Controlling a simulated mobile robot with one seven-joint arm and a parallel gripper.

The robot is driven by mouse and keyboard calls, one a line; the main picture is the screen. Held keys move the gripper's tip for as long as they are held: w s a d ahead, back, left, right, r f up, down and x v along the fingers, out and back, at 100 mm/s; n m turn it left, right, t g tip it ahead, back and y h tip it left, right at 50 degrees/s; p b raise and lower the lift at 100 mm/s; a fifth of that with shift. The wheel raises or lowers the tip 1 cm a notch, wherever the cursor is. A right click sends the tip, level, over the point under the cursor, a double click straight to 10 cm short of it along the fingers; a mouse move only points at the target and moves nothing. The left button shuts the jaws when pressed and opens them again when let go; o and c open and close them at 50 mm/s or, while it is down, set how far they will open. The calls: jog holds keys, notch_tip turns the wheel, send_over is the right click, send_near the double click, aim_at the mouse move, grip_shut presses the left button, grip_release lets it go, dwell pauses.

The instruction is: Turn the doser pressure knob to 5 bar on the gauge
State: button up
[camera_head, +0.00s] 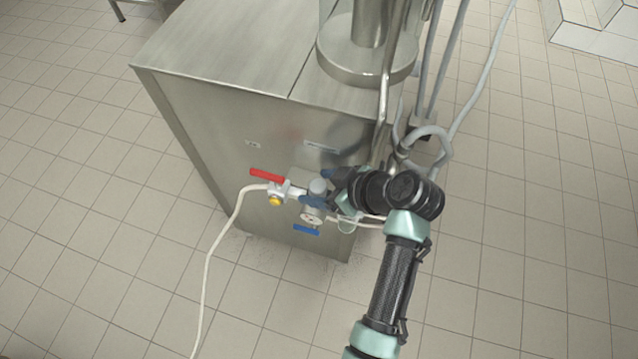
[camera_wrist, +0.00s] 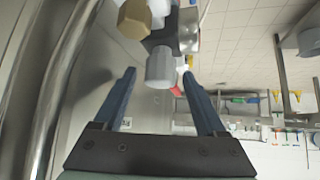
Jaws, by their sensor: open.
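The grey pressure knob (camera_head: 318,185) is on the valve assembly at the side of the steel machine. In the wrist view the knob (camera_wrist: 160,66) is a ribbed grey cylinder. My gripper (camera_head: 319,187) is open, with its blue fingers on either side of the knob. In the wrist view my gripper (camera_wrist: 159,74) shows gaps between both fingers and the knob; contact is not visible. A small round pale part (camera_head: 312,216), perhaps the gauge, sits just below the knob; no reading can be made out.
A red lever (camera_head: 267,175), a yellow-tipped fitting (camera_head: 276,200) and a blue lever (camera_head: 306,230) are close to the knob. A pale hose (camera_head: 213,255) runs to the floor. Grey hoses (camera_head: 432,100) hang at the right. The tiled floor (camera_head: 110,250) at left is mostly clear.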

jog(key=shift+a+f, duration=0.1)
jog(key=shift+f, duration=0.05)
jog(key=shift+c, duration=0.3)
grip_shut()
jog(key=shift+m+p, duration=0.4)
jog(key=shift+p, duration=0.05)
jog(key=m+h+p, duration=0.1)
jog(key=m+t+p, duration=0.1)
jog(key=m+t+h+p, duration=0.1)
jog(key=shift+a+r+m+h, duration=0.15)
jog(key=shift+r+m+h, duration=0.15)
jog(key=shift+m, duration=0.1)
jog(key=m+t+h+p, duration=0.1)
jog(key=m+h+p, duration=0.1)
jog(key=m+p, duration=0.1)
jog(key=shift+f+h+p, duration=0.1)
jog(key=shift+h+p, duration=0.2)
jog(key=shift+m+h+p, duration=0.4)
jog(key=shift+m+p, duration=0.05)
jog(key=shift+m, duration=0.35)
jog(key=shift+f, duration=0.15)
